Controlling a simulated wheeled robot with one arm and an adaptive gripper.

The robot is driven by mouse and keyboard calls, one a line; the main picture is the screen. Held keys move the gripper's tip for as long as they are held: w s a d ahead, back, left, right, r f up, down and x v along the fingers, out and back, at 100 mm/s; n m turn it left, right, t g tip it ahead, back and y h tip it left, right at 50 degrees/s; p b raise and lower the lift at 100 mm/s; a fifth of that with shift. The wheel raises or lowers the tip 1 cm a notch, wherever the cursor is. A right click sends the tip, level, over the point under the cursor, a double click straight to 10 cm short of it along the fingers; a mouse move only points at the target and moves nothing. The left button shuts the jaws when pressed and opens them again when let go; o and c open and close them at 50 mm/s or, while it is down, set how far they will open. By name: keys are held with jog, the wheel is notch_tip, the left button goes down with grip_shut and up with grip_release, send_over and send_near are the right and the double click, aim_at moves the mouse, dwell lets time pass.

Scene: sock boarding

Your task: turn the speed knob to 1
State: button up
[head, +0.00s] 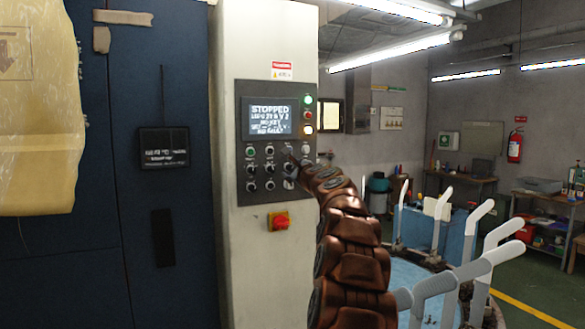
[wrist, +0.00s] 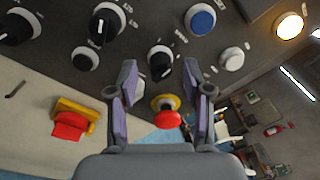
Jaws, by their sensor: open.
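The grey control panel (head: 243,190) is on a pale cabinet, with rows of knobs and buttons below a screen (head: 270,117) reading "STOPPED". My gripper (head: 291,170) is at the panel's lower right, its fingers small and hard to make out there. In the wrist view my gripper (wrist: 158,72) is open, its two purple-padded fingers apart. A black knob with a pale pointer (wrist: 160,61) shows between the fingertips; I cannot tell whether they touch it. A label that seems to read "SPEED" is beside it. The knob's exact setting is too small to read.
A red mushroom button with a yellow collar (wrist: 166,112) shows between the fingers, below the knob. Other black knobs (wrist: 107,21), a blue button (wrist: 201,20) and a white button (wrist: 232,58) are close by. A red-and-yellow switch (head: 279,220) is below the panel.

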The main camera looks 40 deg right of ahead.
jog(key=shift+w+d, duration=0.1)
jog(key=shift+w, duration=0.05)
jog(key=shift+r, duration=0.1)
grip_shut()
dwell(0.3)
